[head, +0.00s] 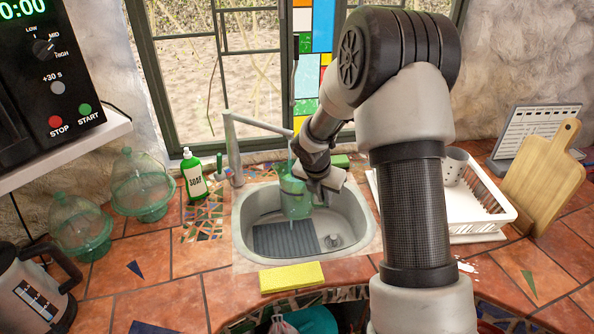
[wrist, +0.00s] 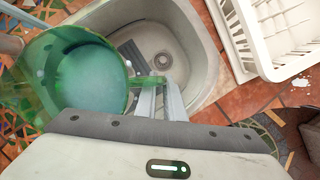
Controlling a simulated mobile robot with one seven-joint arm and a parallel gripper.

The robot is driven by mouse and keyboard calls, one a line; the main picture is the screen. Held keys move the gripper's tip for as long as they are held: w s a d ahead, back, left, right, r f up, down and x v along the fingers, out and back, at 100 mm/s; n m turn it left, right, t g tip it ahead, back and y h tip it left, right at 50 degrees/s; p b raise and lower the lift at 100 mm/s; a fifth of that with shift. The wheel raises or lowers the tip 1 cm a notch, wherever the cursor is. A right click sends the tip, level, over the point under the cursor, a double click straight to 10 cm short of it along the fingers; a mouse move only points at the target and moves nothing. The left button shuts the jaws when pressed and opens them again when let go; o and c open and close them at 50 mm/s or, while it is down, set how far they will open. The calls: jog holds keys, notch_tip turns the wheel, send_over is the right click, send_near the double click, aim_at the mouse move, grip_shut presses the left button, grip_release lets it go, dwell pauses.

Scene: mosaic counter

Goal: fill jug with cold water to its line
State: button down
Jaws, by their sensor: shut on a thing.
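The jug (head: 294,203) is green and see-through. My gripper (head: 316,184) is shut on its handle and holds it over the sink (head: 262,218), under the tap (head: 236,148). A thin stream appears to run from the spout down to the jug. In the wrist view the jug (wrist: 118,62) is at the left, and its green handle (wrist: 150,80) lies between the fingers of my gripper (wrist: 160,98). A pale blue water surface (wrist: 85,80) shows inside the jug. I cannot make out the fill line.
A green soap bottle (head: 193,175) stands left of the sink. A yellow sponge (head: 292,277) lies at its front edge. A white dish rack (head: 480,205) stands on the right. Glass domes (head: 140,185) and a kettle (head: 35,290) stand at the left.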

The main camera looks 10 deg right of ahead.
jog(key=shift+r, duration=0.2)
jog(key=s, duration=0.1)
jog(key=s+r, duration=0.1)
jog(key=s, duration=0.1)
jog(key=s+r, duration=0.1)
jog(key=shift+s+d+p, duration=0.15)
jog(key=shift+s+p, duration=0.2)
jog(key=shift+s, duration=0.05)
jog(key=shift+f, duration=0.1)
